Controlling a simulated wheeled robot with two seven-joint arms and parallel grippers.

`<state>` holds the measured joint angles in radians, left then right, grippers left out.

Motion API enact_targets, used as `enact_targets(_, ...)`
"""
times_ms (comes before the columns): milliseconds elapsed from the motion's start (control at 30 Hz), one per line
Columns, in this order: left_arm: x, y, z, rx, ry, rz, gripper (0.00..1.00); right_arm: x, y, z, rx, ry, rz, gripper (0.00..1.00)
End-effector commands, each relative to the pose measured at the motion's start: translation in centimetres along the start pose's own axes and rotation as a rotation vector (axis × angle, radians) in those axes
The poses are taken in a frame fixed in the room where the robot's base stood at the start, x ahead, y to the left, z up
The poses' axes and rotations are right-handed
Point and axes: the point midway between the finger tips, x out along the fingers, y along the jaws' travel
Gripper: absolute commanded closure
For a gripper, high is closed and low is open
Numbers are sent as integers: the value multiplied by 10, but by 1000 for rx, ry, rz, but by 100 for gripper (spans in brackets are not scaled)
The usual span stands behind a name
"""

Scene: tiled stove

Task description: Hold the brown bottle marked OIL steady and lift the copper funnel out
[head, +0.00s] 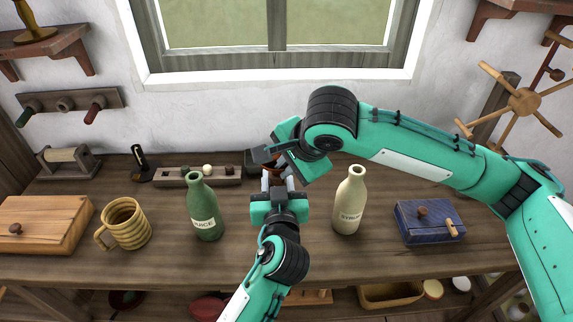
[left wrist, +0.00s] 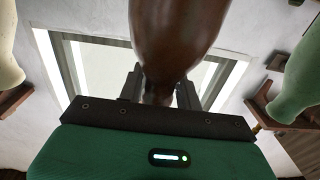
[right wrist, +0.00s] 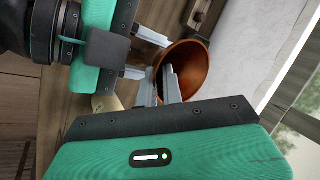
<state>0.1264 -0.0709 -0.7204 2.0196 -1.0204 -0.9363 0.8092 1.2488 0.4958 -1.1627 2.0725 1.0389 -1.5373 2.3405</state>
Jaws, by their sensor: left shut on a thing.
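The brown bottle (left wrist: 175,35) fills the top middle of the left wrist view, between the fingers of my left gripper (left wrist: 159,92). My left gripper (head: 277,188) is shut on it; in the head view it hides most of the bottle, and I cannot read its label. The copper funnel (right wrist: 187,62) shows its wide mouth in the right wrist view, just beyond the left gripper's fingers. My right gripper (right wrist: 160,90) is at the funnel's rim, one finger inside the mouth and one outside. Whether the fingers press on the wall is unclear.
A green bottle marked JUICE (head: 203,208) stands left of my left gripper, a cream bottle (head: 349,203) right of it. A ribbed mug (head: 126,225) and wooden box (head: 40,225) are farther left, a blue box (head: 428,222) farther right. A low rack (head: 180,178) stands behind.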

Motion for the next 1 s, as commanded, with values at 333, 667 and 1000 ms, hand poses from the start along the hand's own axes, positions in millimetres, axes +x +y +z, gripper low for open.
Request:
enact_targets(333, 0, 0, 4, 3, -9, -1, 100, 0, 0, 0, 0, 0, 0, 100)
enact_targets(667, 0, 0, 5, 3, -9, -2, 100, -4, -3, 0, 0, 0, 0, 100)
enact_targets(1000, 0, 0, 5, 3, -9, -1, 100, -16, -10, 0, 0, 1, -1, 100)
